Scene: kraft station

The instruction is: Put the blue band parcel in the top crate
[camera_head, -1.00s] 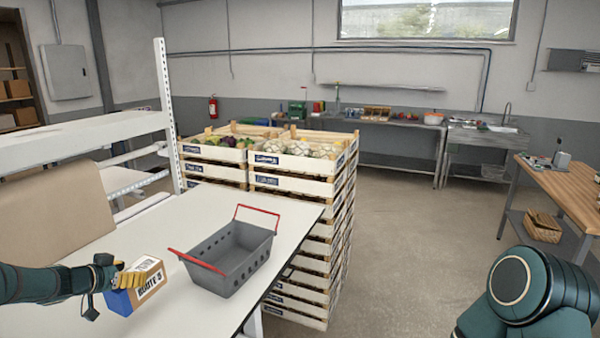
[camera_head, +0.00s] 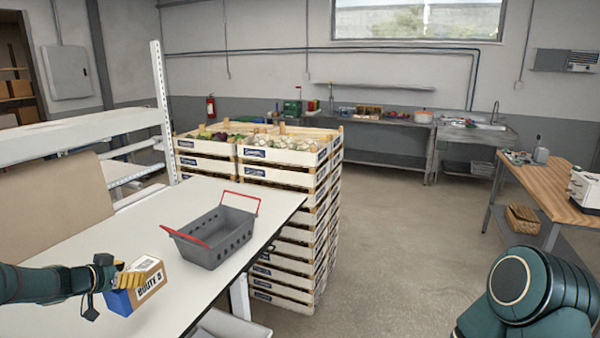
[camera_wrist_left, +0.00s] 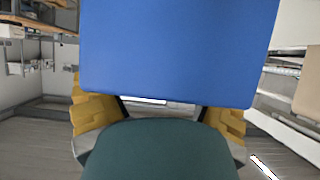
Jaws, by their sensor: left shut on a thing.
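The blue band parcel (camera_head: 149,290) is a small cardboard box with a blue end and a white label reading "ROUTE 5". My left gripper (camera_head: 130,279) is shut on it, with yellow fingers, at the lower left of the head view. In the left wrist view the parcel's blue face (camera_wrist_left: 180,50) fills the upper middle, between the yellow fingers (camera_wrist_left: 160,118). The top crate (camera_head: 285,155) is a pale wooden crate with pale vegetables, on a tall stack beyond the table. A second crate stack with vegetables stands beside it. My right gripper is out of view.
A grey basket (camera_head: 215,240) with red handles stands on the white table (camera_head: 180,205), between the parcel and the crates. A shelf upright (camera_head: 162,120) rises at the table's back left. The floor (camera_head: 390,240) right of the crates is clear.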

